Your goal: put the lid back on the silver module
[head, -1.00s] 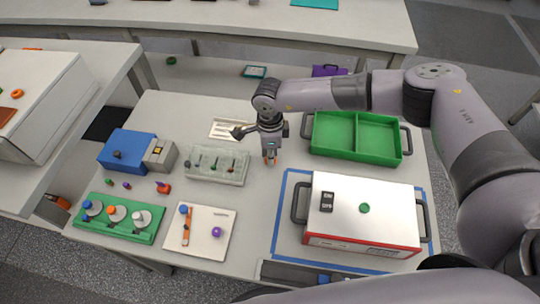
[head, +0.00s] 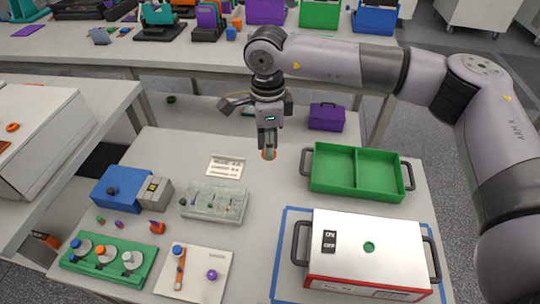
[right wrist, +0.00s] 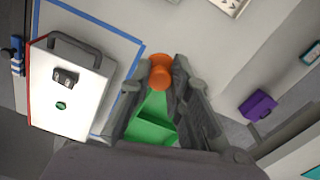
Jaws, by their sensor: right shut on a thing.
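My right gripper (head: 268,148) hangs above the table, left of the green tray, shut on a small orange piece (head: 269,155). The orange piece (right wrist: 160,72) also shows between the fingertips in the right wrist view; its full shape is partly hidden by the fingers. A silver-topped box (head: 395,246) with a red lower edge and dark side handles stands at the front right, with a green round spot and a black switch block on top. Its top (right wrist: 72,95) shows at left in the right wrist view. I cannot tell whether its top is a separate lid.
A two-compartment green tray (head: 357,151) stands behind the silver box. A clear block (head: 215,201), a blue box (head: 122,188), a green rack (head: 108,262) and a white board (head: 205,285) fill the left side. Bare tabletop lies between the clear block and tray.

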